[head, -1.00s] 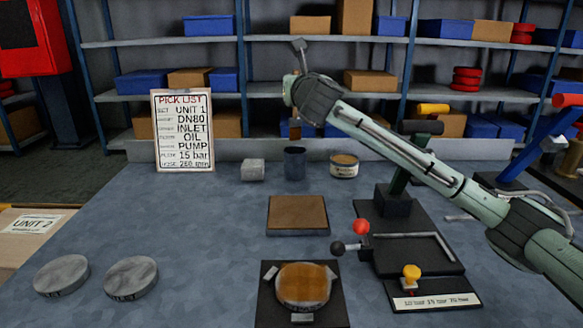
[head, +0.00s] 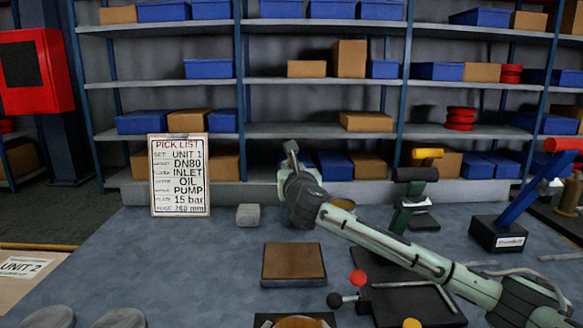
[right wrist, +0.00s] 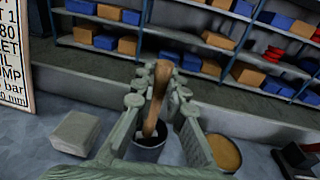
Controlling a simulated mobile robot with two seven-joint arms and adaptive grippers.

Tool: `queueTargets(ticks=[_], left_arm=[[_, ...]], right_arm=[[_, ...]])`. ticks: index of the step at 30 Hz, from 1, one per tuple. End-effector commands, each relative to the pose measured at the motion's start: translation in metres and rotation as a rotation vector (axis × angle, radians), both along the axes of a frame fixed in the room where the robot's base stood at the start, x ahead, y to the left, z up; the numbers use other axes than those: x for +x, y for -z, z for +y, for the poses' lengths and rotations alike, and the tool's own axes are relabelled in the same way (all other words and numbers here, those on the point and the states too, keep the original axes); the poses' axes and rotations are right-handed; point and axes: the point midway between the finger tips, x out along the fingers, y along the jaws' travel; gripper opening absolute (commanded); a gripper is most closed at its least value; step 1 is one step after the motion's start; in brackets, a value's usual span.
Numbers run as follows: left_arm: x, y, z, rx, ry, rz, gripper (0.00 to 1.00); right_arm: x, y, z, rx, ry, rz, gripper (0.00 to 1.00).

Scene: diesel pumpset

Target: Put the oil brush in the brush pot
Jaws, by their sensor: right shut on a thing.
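My right gripper (head: 300,198) is at the back middle of the bench in the head view. In the right wrist view its fingers (right wrist: 158,92) are shut on the oil brush (right wrist: 155,108), whose wooden handle shows between them. The brush's lower end is hidden. The dark round brush pot (right wrist: 148,153) is directly below the brush in the right wrist view. I cannot tell whether the brush's tip is inside its rim. In the head view the pot is hidden behind my right gripper. My left gripper is not in view.
A grey block (head: 248,215) stands left of my right gripper; an open tin (right wrist: 222,153) is close to the pot's right. A pick-list board (head: 180,175) stands at the back left. A brown-topped plate (head: 293,262) lies in front. Shelves (head: 290,130) stand behind the bench.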

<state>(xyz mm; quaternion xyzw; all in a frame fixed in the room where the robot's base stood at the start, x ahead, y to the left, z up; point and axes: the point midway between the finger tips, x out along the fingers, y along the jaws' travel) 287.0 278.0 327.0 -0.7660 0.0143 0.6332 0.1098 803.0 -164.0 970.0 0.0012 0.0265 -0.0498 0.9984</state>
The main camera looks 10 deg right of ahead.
Motion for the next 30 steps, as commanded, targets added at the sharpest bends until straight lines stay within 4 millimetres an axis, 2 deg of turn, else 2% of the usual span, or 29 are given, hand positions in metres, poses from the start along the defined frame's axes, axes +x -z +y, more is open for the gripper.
queueTargets(ticks=[8,9,13,24,30], left_arm=[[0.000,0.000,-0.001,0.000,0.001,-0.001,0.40],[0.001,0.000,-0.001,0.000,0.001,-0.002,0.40],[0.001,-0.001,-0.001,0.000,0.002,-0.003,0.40],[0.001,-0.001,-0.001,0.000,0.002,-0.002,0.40],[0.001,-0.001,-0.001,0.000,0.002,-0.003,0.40]], right_arm=[[0.000,0.002,0.000,0.001,0.000,-0.001,0.00],[0.000,0.002,0.000,0.002,0.000,-0.001,0.15],[0.000,0.002,0.000,0.001,0.000,-0.001,0.31],[0.000,-0.003,0.000,0.001,0.000,-0.003,0.32],[-0.032,-0.003,0.004,0.000,-0.003,-0.002,0.32]])
